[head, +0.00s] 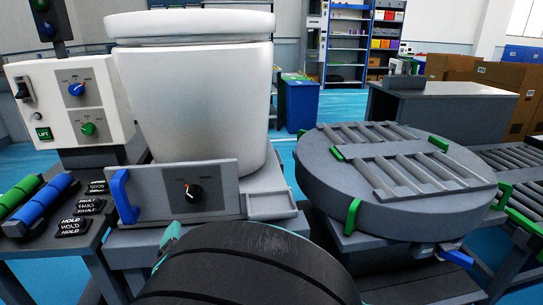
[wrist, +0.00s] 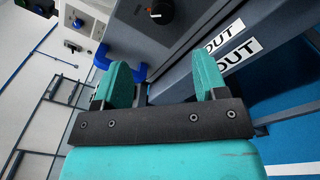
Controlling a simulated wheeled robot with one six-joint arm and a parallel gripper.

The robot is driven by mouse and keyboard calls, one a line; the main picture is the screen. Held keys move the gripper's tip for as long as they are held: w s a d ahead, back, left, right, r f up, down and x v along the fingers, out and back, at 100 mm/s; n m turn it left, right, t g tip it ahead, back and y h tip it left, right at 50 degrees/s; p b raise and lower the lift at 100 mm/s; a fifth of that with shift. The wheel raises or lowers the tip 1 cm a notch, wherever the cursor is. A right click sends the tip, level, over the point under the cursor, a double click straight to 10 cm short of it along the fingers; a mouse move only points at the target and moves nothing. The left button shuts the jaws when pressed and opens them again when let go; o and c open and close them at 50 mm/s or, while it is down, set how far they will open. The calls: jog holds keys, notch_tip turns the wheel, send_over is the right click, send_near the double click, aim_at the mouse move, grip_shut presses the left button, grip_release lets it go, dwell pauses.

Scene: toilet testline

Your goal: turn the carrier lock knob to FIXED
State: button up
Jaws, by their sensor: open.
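The carrier lock knob (head: 194,193) is a small black dial on the grey front panel (head: 150,196) below the white toilet. A light pointer line and a red mark show on or near it; its labels are too small to read. A black knob with a red spot also shows at the top of the wrist view (wrist: 160,10), cut by the frame edge. My gripper (wrist: 163,72) has two teal fingers, wide apart and empty. It is below the knob in that view and apart from it. In the head view my dark arm link hides most of the gripper.
A blue handle (head: 124,197) stands at the panel's left end. The white toilet (head: 195,95) rises above. A control box (head: 70,105) with knobs is at the left. A round grey turntable (head: 400,190) with green clips is at the right. "OUT" labels (wrist: 222,45) mark a nearby edge.

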aim_at(195, 197)
jog(key=p+x, duration=0.1)
jog(key=x, duration=1.2)
jog(key=shift+w+d+f, duration=0.1)
jog(key=shift+w+f, duration=0.05)
jog(key=shift+w, duration=0.1)
jog(key=c, duration=0.9)
